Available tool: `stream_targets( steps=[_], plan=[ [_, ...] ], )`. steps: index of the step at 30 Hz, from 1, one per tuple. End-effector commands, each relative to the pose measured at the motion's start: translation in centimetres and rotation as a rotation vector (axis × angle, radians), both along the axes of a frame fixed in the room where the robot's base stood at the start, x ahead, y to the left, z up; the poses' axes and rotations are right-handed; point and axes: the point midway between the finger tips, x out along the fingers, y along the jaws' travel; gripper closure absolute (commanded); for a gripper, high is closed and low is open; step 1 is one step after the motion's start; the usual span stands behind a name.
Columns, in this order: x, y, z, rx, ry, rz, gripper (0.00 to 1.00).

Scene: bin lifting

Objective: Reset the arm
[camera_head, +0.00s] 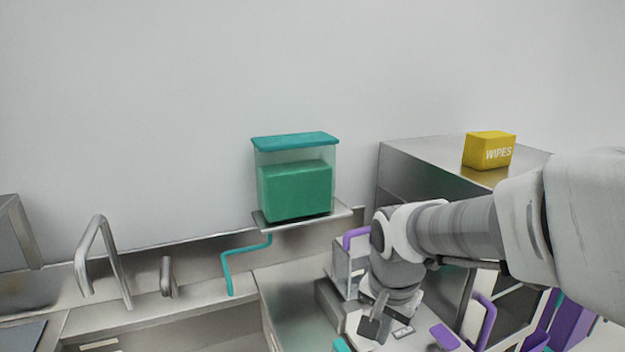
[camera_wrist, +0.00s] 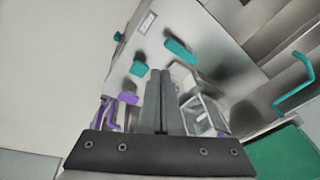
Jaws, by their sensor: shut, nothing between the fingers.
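My arm reaches in from the right in the head view, with its wrist bent down over the steel counter. My gripper (camera_head: 372,326) is small and partly hidden by my wrist there. In the wrist view my gripper (camera_wrist: 160,75) has its two grey fingers side by side, shut, with nothing held between them. Beyond the fingers is a steel surface with teal and purple handles. I cannot tell whether the fingertips touch anything.
A clear bin with green contents (camera_head: 295,188) stands on a wall shelf (camera_head: 341,209). A yellow wipes box (camera_head: 489,150) sits on a steel cabinet (camera_head: 430,153). A faucet (camera_head: 100,255) is at left. Purple-handled equipment (camera_head: 484,320) is close around my wrist. Open space lies above the counter at left.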

Motion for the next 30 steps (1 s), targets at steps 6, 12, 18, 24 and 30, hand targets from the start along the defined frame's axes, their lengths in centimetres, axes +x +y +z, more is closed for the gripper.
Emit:
stream_targets(
  steps=[6,12,18,24,30],
  plan=[
    [-4.7,-1.5,3.9,-0.006,-0.099,0.226,1.0],
    [-9.0,-2.3,6.1,-0.086,-0.189,0.43,1.0],
    [-11.9,-2.7,6.9,-0.177,-0.24,0.568,1.0],
    [-12.8,-2.8,6.9,-0.214,-0.251,0.616,1.0],
    [-12.8,-2.8,6.9,-0.214,-0.25,0.617,1.0]
  ],
)
